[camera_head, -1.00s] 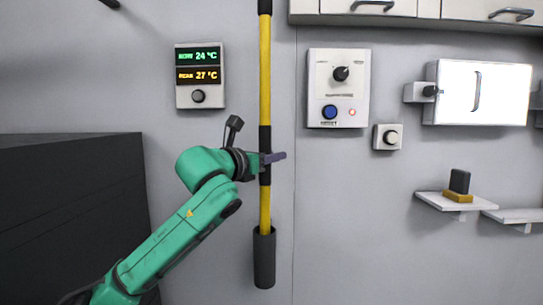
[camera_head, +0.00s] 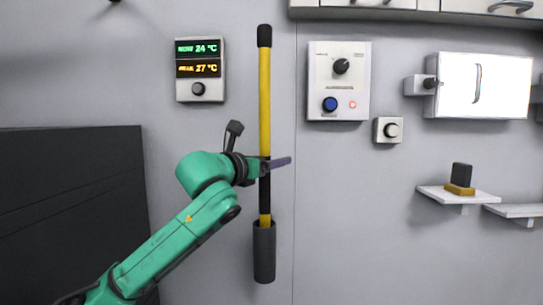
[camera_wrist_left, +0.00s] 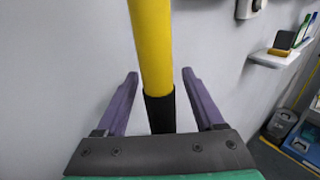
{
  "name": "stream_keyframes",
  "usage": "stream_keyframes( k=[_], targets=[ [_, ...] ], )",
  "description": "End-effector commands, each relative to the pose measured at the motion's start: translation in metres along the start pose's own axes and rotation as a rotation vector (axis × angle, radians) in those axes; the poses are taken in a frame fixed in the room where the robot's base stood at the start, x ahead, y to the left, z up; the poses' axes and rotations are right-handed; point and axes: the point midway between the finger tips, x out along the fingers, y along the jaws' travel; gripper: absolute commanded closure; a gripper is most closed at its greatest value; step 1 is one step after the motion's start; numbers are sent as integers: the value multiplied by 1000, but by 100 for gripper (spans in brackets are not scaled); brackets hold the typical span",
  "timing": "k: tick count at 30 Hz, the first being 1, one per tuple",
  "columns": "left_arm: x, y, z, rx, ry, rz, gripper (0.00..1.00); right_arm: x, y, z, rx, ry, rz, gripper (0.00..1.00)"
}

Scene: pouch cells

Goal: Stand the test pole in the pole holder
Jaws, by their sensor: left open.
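The test pole (camera_head: 265,98), yellow with black bands and a black top cap, stands upright against the wall. Its lower end is inside the dark cylindrical pole holder (camera_head: 264,255), so its foot is hidden. My left gripper (camera_head: 274,163) is at the pole's lower black band, above the holder. In the left wrist view, its two purple fingers (camera_wrist_left: 160,74) are open, one on each side of the pole (camera_wrist_left: 151,45), with visible gaps. My right gripper is not in view.
A temperature display (camera_head: 200,70) hangs left of the pole. A control panel (camera_head: 339,82) and a small knob box (camera_head: 389,131) are to its right. A shelf (camera_head: 480,198) holds a dark block on a yellow base. A dark cabinet (camera_head: 70,205) fills the lower left.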

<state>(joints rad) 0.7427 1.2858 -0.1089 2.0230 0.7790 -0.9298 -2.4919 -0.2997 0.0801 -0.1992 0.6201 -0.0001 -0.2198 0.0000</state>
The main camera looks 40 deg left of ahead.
Motion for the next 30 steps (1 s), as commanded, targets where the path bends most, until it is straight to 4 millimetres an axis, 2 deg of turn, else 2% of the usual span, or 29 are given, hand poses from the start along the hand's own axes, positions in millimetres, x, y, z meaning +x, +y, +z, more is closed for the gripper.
stream_keyframes(
  k=[5, 8, 15, 21, 27, 30],
  targets=[
    [0, 0, 5, 0, -1, 0, 30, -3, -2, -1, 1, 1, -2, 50],
    [-1, 0, 21, 1, -4, 1, 30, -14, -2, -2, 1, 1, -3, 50],
    [-3, 0, 85, -3, -7, -1, 30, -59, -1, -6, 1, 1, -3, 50],
    [-4, 0, 139, -4, -8, -1, 30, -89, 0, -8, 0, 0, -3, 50],
    [-4, -1, 185, -2, -6, -3, 30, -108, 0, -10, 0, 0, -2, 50],
    [-4, 0, 197, -2, -5, -2, 30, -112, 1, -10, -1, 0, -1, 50]
  ],
)
